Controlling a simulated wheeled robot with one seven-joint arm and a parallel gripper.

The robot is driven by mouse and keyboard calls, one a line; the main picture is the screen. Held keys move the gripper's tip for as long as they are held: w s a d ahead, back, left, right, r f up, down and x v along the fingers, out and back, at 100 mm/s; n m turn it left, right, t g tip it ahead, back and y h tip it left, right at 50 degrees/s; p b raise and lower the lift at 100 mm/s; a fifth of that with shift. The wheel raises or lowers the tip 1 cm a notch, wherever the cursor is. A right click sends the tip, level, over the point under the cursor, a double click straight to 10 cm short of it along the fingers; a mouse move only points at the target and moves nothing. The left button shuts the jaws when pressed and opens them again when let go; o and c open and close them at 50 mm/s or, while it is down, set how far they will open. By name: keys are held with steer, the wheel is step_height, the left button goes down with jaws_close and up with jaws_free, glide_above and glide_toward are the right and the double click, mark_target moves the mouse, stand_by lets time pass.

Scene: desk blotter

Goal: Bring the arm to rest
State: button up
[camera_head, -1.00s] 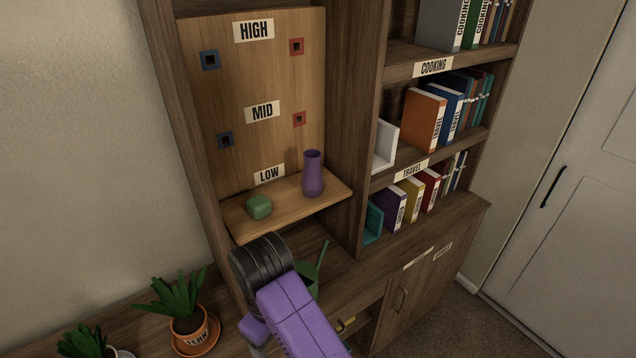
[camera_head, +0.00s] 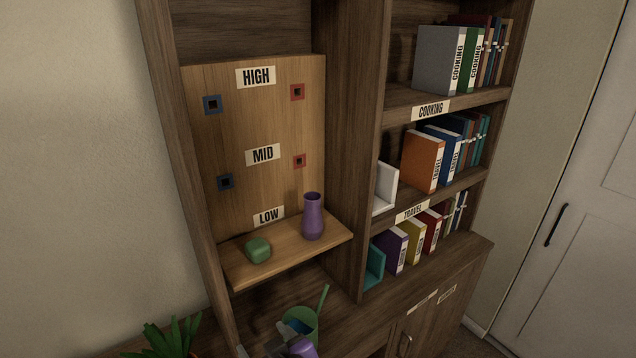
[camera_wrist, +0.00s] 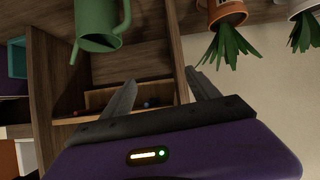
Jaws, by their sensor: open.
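My gripper (camera_wrist: 160,90) shows in the wrist view with its two grey fingers spread apart and nothing between them. In the head view only a small purple part of my arm shows at the bottom edge, in front of the green watering can (camera_head: 303,316). The fingers cannot be made out clearly there. The watering can also shows in the wrist view (camera_wrist: 97,18), upside down and apart from the fingers. Beyond the fingers is an open wooden compartment with small items in it.
Bookshelves with an orange book (camera_head: 420,161) stand to the right. A potted plant (camera_head: 168,338) is at the lower left; potted plants also show in the wrist view (camera_wrist: 228,14).

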steer(key=s+d+r+m+t+h+b, duration=0.1)
steer(key=s+d+r+m+t+h, duration=0.25)
steer(key=s+d, duration=1.15)
steer(key=s+d+r+m+t+h, duration=0.2)
steer(key=s+d+r+m+t, duration=0.15)
steer(key=s+d, duration=1.1)
steer(key=s+d+f+g+h, duration=0.1)
steer(key=s+f+g, duration=0.1)
steer(key=s, duration=0.6)
steer(key=shift+s+f, duration=0.3)
steer(key=shift+f, duration=0.25)
